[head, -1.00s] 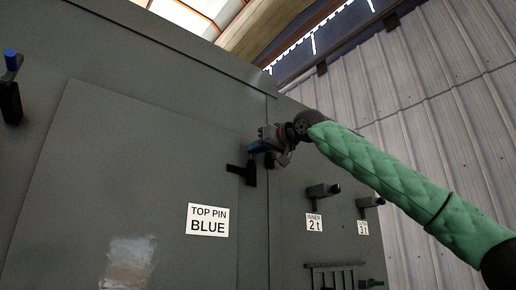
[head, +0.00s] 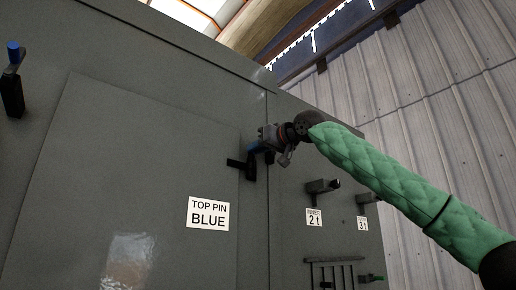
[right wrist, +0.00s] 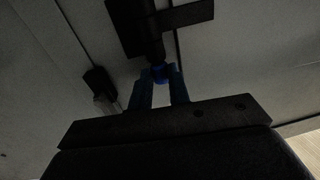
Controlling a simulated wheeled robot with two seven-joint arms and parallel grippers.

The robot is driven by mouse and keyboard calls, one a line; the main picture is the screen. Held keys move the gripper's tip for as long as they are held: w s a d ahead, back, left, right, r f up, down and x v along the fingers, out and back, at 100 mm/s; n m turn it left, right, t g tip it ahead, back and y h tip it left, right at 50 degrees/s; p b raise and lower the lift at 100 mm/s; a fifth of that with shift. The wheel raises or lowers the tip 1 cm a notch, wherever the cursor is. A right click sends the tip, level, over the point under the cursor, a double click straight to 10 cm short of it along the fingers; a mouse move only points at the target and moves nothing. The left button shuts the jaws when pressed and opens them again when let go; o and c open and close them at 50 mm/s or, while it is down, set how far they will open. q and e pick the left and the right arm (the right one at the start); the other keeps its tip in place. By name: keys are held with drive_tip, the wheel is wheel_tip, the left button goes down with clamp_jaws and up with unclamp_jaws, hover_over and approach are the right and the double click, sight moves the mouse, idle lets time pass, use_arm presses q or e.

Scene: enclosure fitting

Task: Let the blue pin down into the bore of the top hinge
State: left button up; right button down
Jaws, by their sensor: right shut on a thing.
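The top hinge (head: 244,167) is a black fitting on the grey enclosure front, near the vertical seam. My right gripper (head: 262,147) is beside its upper right and is shut on the blue pin (head: 253,149). In the right wrist view the blue pin (right wrist: 160,73) shows between the two fingertips, at the end of the black hinge barrel (right wrist: 152,38). The bore is hidden, so I cannot tell how deep the pin sits. My left gripper is not in view.
A label reading "TOP PIN BLUE" (head: 208,214) is on the door. A blue-topped piece (head: 14,50) stands above a black bracket (head: 12,96) at far left. Dark holders (head: 322,187) with "2 t" and "3 t" labels project at right, above a slotted rack (head: 334,263).

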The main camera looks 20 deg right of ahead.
drive_tip(key=shift+f, duration=0.25)
drive_tip(key=c, duration=1.2)
unclamp_jaws()
drive_tip(key=shift+c, duration=0.2)
drive_tip(key=b+v, duration=0.3)
drive_tip(key=v, duration=0.5)
drive_tip(key=shift+w, duration=0.1)
